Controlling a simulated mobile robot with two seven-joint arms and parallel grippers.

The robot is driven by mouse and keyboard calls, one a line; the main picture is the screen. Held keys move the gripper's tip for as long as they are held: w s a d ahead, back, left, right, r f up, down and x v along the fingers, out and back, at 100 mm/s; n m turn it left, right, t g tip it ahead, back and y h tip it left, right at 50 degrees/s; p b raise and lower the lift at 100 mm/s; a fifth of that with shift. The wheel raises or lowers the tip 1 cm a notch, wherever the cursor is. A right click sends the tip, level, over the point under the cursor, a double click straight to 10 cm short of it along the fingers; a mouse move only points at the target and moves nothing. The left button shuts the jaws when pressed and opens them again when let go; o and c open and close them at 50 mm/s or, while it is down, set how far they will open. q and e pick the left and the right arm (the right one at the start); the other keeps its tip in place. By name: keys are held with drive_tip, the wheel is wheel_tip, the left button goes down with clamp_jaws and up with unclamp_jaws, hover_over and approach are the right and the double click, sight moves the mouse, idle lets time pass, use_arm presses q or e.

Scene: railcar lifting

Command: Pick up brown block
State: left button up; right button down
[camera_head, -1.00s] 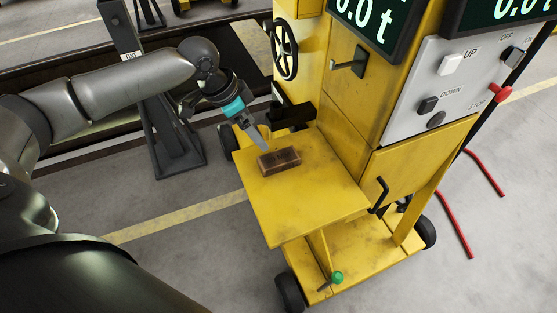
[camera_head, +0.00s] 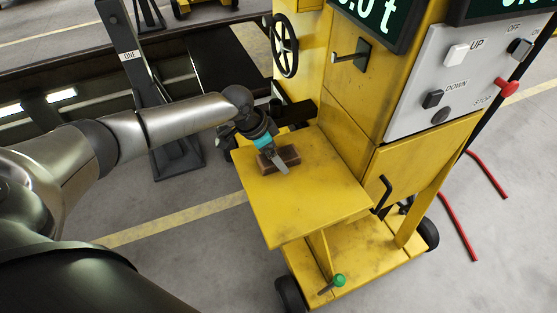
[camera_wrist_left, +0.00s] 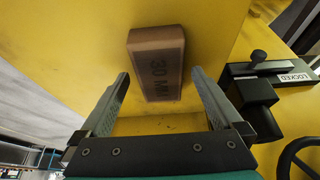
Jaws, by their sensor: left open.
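The brown block (camera_head: 289,155) lies on the yellow shelf (camera_head: 300,200) of the lifting column, partly hidden by my left gripper in the head view. My right gripper is not in view.
The yellow column with a handwheel (camera_head: 285,46) and a grey button panel (camera_head: 455,85) rises behind the shelf. A black latch marked "LOCKED" (camera_wrist_left: 270,69) is right of the block in the left wrist view. The shelf's front part is clear.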

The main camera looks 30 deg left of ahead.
use_arm(q)
drive_tip(key=shift+w+d+f, duration=0.1)
drive_tip(key=shift+f, duration=0.15)
drive_tip(key=shift+c, duration=0.2)
drive_tip(key=c, duration=1.5)
drive_tip(key=shift+o, duration=0.2)
drive_tip(key=shift+r, duration=0.1)
